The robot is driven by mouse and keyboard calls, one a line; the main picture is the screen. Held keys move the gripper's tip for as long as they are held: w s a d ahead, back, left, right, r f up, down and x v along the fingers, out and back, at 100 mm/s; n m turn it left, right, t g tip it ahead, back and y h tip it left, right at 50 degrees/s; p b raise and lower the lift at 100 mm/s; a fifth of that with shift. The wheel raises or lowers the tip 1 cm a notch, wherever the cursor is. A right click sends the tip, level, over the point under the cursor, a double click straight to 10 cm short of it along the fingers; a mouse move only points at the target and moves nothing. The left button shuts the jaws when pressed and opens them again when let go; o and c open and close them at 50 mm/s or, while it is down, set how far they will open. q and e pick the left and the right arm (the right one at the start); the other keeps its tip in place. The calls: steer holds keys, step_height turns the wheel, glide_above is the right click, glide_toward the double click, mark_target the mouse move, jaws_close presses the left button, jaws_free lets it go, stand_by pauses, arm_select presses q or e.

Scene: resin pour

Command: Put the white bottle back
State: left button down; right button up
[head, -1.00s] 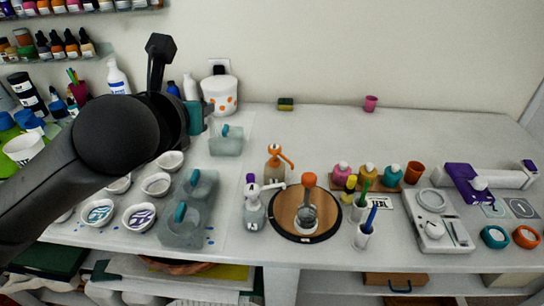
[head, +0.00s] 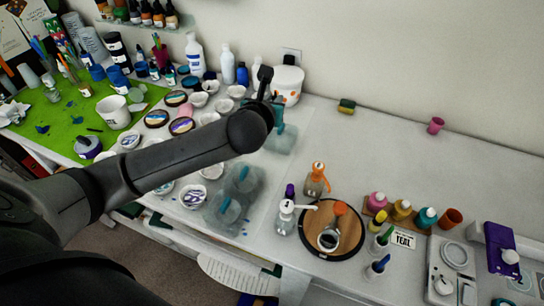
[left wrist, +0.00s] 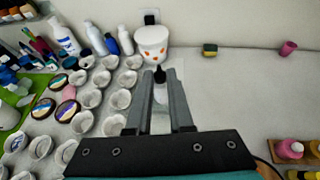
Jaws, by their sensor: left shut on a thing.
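My left gripper (head: 266,92) reaches toward the back of the table, in front of the white tub. It also shows in the left wrist view (left wrist: 161,85), its two grey fingers close together. A small black thing (left wrist: 160,75) sits at the fingertips; I cannot tell what it belongs to. Three white bottles stand upright along the wall: one with a blue label (head: 195,52), a plain one (head: 227,65) and one by the tub (head: 257,72). They are apart from the fingers in the wrist view. I cannot tell which is the task's bottle. My right gripper is out of view.
The white tub with orange spots (head: 288,82) stands just beyond the fingers. Pump bottles (head: 315,180) and a round wooden board (head: 346,235) stand nearer. The back right is mostly clear.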

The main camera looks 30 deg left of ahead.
arm_select(q)
steer(key=shift+s+a+f+b, duration=0.15)
steer(key=shift+f+b, duration=1.2)
steer(key=shift+f, duration=3.85)
steer(key=shift+w+a+f+b, duration=0.15)
steer(key=shift+f+b, duration=1.15)
steer(key=shift+f, duration=3.85)
steer(key=shift+s+f, duration=0.1)
steer(key=c, duration=1.3)
jaws_free()
steer(key=shift+f, duration=0.1)
steer(key=o, duration=0.5)
